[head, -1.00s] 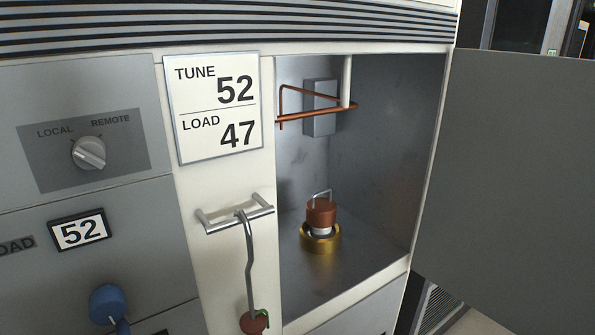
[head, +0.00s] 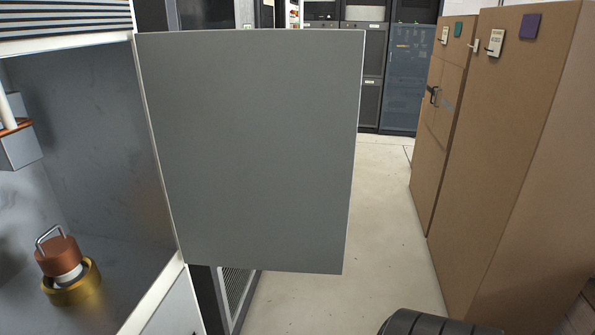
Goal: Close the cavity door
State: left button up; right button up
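The cavity door (head: 255,150) is a flat grey panel. It stands wide open, hinged at the right edge of the cavity and swung out to the right. The open cavity (head: 95,130) is at the left, with bare metal walls. Inside it, a copper-coloured tube with a wire handle (head: 58,257) sits in a brass ring socket (head: 75,285). Neither gripper can be made out in the head view, and nothing touches the door.
Tall brown cabinets (head: 510,140) stand along the right. Dark racks (head: 385,70) close the far end. The pale aisle floor (head: 385,210) between door and cabinets is clear. A dark ribbed rounded part (head: 440,323) shows at the bottom edge.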

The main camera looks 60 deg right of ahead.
aim_at(255, 131)
jog(key=l+z, duration=0.25)
jog(key=z, duration=0.2)
jog(key=i+l+z, duration=0.1)
jog(key=z, duration=0.35)
jog(key=i+l+z, duration=0.15)
jog(key=l+z, duration=0.15)
jog(key=z, duration=0.15)
jog(key=i+l+z, duration=0.15)
jog(key=z, duration=0.3)
jog(key=i+l+z, duration=0.15)
jog(key=z, duration=0.2)
jog(key=i+z, duration=0.35)
jog(key=i+l+u, duration=0.1)
jog(key=i+u, duration=0.15)
jog(key=u, duration=0.2)
jog(key=i+l+u, duration=0.15)
jog(key=u, duration=0.35)
jog(key=i+l+u, duration=0.1)
jog(key=u, duration=0.35)
jog(key=i+l+u, duration=0.15)
jog(key=u, duration=0.35)
jog(key=i+l+u, duration=0.1)
jog(key=u, duration=0.35)
jog(key=l+u, duration=0.3)
jog(key=u, duration=0.15)
jog(key=i+l+u, duration=0.1)
jog(key=l+u, duration=0.15)
jog(key=u, duration=0.25)
jog(key=l+u, duration=0.5)
jog(key=j, duration=0.1)
